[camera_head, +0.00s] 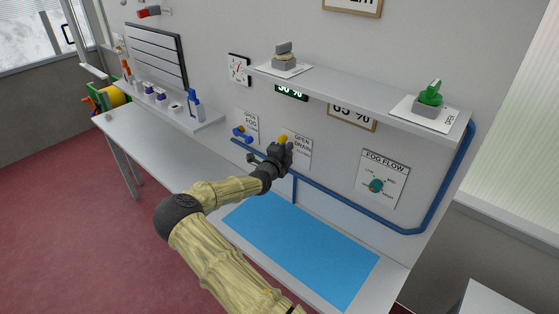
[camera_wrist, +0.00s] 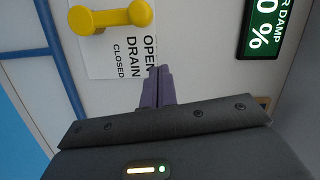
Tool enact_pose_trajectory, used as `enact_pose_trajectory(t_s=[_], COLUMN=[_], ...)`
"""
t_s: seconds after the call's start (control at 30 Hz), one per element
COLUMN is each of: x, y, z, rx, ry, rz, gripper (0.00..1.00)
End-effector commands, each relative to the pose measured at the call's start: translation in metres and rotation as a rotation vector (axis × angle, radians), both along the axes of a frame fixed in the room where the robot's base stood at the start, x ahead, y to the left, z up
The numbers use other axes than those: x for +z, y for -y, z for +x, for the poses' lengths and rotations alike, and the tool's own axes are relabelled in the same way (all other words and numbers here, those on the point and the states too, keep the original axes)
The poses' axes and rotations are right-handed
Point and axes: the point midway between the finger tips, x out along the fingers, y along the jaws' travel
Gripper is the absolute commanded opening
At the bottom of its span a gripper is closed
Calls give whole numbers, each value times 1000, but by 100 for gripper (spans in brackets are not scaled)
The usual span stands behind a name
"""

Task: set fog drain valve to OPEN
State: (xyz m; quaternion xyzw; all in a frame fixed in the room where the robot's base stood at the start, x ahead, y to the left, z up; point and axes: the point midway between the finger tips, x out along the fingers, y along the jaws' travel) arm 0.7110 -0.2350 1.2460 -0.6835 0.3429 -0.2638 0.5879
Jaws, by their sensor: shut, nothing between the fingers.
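The yellow drain valve handle (camera_wrist: 110,17) is on the wall beside a white label (camera_wrist: 133,62) reading OPEN, DRAIN and CLOSED. The label appears turned sideways in the wrist view. The handle lies roughly across that picture; I cannot tell which end is its pivot. In the head view the handle (camera_head: 283,139) shows just above my gripper (camera_head: 284,150), and the label (camera_head: 299,149) is partly covered. My gripper's fingers (camera_wrist: 157,73) are shut and empty. In the wrist view they lie below and right of the handle, with a visible gap between.
A blue valve handle (camera_head: 242,133) is left of my gripper by the OPEN FOG label. A blue pipe (camera_head: 335,195) runs along the wall. A FOG FLOW dial (camera_head: 376,185) is at right. The shelf (camera_head: 350,90) juts out above. A blue mat (camera_head: 300,245) lies clear below.

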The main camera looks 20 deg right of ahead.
Motion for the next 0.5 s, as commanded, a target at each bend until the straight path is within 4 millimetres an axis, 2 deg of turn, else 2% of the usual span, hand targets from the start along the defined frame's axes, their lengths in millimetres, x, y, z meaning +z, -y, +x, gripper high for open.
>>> enact_pose_trajectory(t_s=[0.3, 0.5], x=[0, 4], y=[-43, -53], z=[-33, -42], rx=[2, 0], ry=[1, 1], rz=[0, 1], gripper=[0, 0])
